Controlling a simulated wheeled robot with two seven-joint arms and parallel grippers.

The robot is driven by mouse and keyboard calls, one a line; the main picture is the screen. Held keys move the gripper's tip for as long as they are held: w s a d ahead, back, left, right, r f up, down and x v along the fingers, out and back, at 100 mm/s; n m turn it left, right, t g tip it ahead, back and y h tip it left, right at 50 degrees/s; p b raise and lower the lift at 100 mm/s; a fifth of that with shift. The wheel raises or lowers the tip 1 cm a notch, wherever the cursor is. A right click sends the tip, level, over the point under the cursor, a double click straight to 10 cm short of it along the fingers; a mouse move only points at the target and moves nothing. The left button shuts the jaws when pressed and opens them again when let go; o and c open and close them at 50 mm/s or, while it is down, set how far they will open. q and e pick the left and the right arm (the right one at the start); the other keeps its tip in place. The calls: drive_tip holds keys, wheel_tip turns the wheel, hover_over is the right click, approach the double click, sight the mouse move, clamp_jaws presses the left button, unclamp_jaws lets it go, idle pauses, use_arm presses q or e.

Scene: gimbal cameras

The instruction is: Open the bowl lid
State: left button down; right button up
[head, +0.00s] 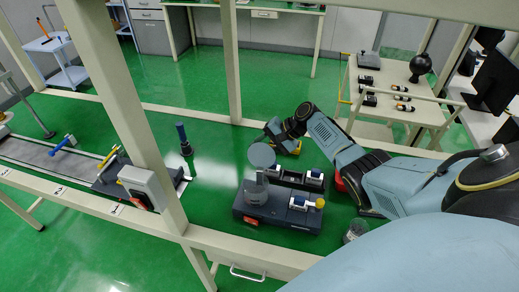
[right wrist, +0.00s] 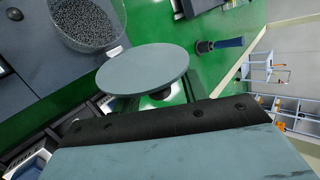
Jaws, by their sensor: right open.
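The bowl lid (head: 262,155) is a round grey disc. It stands tilted up above the grey bowl (head: 254,192) on a dark base unit (head: 282,217). In the right wrist view the lid (right wrist: 143,70) is beside the bowl (right wrist: 118,18), clear of its mouth, and dark granules show inside the bowl. A small pale piece lies between lid and bowl. My right gripper (head: 273,130) is open, just behind and above the lid in the head view. Its fingertips are mostly hidden in the right wrist view, so contact with the lid cannot be told. My left gripper is out of view.
Small devices (head: 299,203) sit on the base unit close to the bowl. A dark upright handle (head: 183,138) stands to the left. A beige frame post (head: 150,130) and front rail (head: 230,246) border the area. A side table (head: 400,75) holds dark objects at the back right.

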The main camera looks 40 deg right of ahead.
drive_tip(key=v, duration=1.2)
drive_tip(key=shift+r, duration=0.1)
